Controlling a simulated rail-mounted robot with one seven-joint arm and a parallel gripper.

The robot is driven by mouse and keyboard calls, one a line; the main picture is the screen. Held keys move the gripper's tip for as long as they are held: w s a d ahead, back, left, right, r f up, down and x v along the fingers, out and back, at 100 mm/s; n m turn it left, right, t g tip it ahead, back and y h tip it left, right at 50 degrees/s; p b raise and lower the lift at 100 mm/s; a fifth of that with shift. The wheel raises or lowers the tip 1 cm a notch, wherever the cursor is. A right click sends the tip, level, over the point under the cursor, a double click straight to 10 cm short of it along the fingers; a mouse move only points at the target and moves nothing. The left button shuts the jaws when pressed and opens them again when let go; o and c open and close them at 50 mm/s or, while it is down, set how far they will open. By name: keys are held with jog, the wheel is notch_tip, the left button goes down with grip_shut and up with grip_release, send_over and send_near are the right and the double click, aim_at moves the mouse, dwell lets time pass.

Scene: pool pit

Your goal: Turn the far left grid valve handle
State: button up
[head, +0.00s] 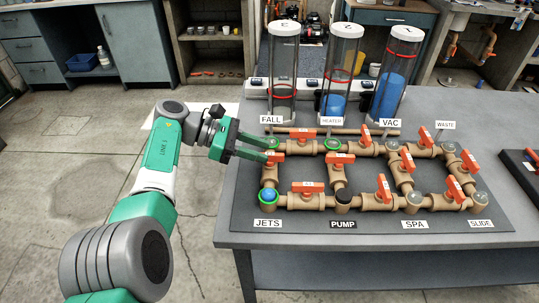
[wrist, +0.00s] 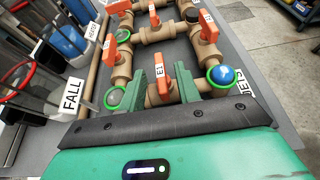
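The far left grid valve handle is an orange lever (head: 273,157) on the tan pipe at the left end of the grid, between the FALL and JETS corners. In the wrist view the same handle (wrist: 160,77) is marked E1 and stands near the centre. My gripper (head: 267,149) is open, with its two green fingers reaching in from the left. In the wrist view one finger is on each side of the handle, with gaps between. I cannot tell whether the fingertips touch the pipe.
Other orange handles (head: 308,187) stand close by on the tan pipes. A blue cap (head: 268,195) in a green ring sits at the JETS corner. Clear columns (head: 340,70) rise behind the grid. The grey table (head: 232,215) is bare along its left edge.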

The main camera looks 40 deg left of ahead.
jog(key=s+a+b, duration=0.1)
jog(key=a+b, duration=0.1)
jog(key=b, duration=0.1)
jog(key=shift+s+a, duration=0.25)
jog(key=shift+s, duration=0.15)
jog(key=shift+s+a+r+b, duration=0.3)
jog(key=shift+s+r+b, duration=0.1)
jog(key=shift+r+b, duration=0.35)
